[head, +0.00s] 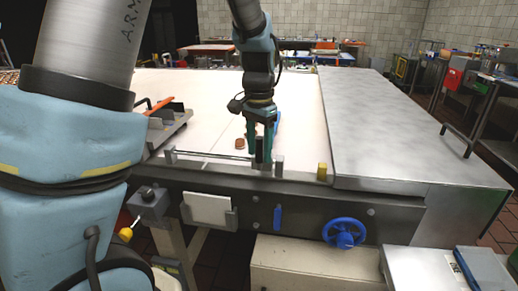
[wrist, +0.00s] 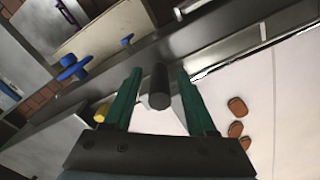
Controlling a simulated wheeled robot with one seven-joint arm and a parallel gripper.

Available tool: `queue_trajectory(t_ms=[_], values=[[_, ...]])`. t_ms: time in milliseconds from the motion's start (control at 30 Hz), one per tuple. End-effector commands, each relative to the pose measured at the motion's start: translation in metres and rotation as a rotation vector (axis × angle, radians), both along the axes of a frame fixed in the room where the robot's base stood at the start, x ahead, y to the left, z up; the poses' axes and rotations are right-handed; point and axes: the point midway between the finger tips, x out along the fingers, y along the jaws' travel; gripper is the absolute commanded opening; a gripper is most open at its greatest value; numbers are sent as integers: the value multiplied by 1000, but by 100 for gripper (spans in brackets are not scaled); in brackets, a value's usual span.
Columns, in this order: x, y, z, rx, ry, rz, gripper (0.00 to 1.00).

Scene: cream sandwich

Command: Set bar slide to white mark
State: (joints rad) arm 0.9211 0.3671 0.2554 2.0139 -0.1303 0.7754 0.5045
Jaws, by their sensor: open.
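A bar slide with a dark upright knob (wrist: 158,87) sits near the front edge of the table, toward the right end of a thin metal rail (head: 212,154). My gripper (head: 262,144) points down over the knob with green fingers. In the wrist view my gripper (wrist: 159,74) is open, with the knob between the fingers and a visible gap on each side. In the head view the fingers partly hide the knob. A small pale patch (wrist: 263,26) shows beside the rail in the wrist view; I cannot tell whether it is the white mark.
A grey end post (head: 279,165) and a yellow block (head: 322,171) stand right of the knob. A blue handwheel (head: 343,232) is on the front panel. Brown oval biscuits (wrist: 236,107) lie on the white surface. A metal cover (head: 400,120) fills the right side.

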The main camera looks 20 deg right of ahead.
Motion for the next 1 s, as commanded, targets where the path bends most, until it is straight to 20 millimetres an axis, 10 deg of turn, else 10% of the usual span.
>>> queue_trajectory(t_ms=[400, 1000], values=[[0, 1, -9, 0, -1, 1, 56], [0, 1, -8, 0, 0, 1, 0]])
